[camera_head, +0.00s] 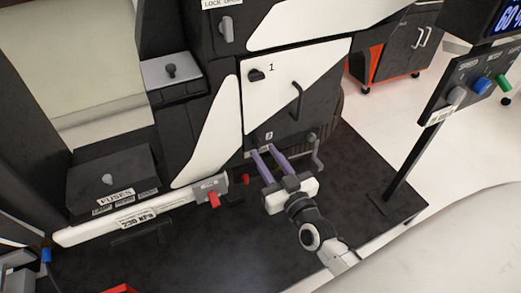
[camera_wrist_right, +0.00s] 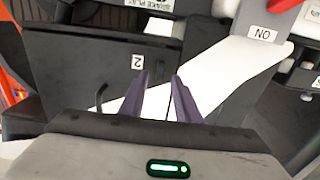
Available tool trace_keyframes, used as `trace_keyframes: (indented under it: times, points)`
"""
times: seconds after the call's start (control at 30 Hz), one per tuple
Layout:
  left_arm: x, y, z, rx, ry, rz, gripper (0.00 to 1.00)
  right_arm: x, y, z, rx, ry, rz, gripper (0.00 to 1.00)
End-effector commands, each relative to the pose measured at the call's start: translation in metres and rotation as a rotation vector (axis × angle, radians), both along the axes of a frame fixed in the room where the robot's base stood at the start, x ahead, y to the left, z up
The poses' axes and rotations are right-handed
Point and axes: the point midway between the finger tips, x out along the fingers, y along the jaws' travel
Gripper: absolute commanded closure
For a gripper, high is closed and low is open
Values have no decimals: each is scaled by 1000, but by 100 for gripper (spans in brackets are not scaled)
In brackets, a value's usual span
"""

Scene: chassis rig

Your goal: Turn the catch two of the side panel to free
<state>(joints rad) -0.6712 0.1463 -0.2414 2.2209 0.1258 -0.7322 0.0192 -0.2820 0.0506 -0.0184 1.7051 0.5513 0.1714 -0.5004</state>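The side panel (camera_head: 290,95) is white and black, with catch one (camera_head: 257,75), a dark knob beside the label "1", at its upper left and a bar handle (camera_head: 297,99) at its right. The label "2" (camera_head: 269,135) sits low on the panel; it also shows upside down in the right wrist view (camera_wrist_right: 137,62). I cannot make out catch two; the fingers may hide it. My right gripper (camera_head: 263,150) is just below the label, its purple fingers apart and nothing visible between them; they also show in the wrist view (camera_wrist_right: 160,78). My left gripper is not in view.
A crank-like handle (camera_head: 317,152) stands close to the right of my right gripper. A red lever (camera_head: 214,199) on a white beam (camera_head: 130,220) lies to its left. A post with coloured knobs (camera_head: 410,155) stands at right. The dark floor mat in front is mostly clear.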

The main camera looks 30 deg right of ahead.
Motion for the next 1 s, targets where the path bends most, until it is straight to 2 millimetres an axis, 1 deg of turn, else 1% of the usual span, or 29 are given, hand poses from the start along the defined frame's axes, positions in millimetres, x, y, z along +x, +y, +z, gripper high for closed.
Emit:
trace_keyframes:
  times: [0.03, 0.1, 0.23, 0.4, 0.6, 0.63, 0.7, 0.8, 1.0]
  points:
    - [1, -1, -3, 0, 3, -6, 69, 10, -1, -1, 1, -2, -1, 70]
    - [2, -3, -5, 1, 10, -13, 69, 20, -1, -1, 0, -2, -1, 70]
    - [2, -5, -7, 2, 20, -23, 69, 33, -2, -1, 0, 0, 0, 70]
    - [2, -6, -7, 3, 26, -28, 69, 39, -2, -1, -1, 2, 0, 70]
    - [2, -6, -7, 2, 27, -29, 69, 39, -2, -1, -1, 2, 0, 70]
    - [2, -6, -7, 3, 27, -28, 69, 39, -2, -1, -1, 2, 0, 74]
    - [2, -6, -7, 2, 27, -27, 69, 39, -2, -1, -1, 2, 0, 86]
    - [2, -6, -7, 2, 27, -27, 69, 39, -2, -1, -1, 2, 0, 100]
    - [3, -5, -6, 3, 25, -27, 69, 39, -3, 0, 9, 1, 0, 100]
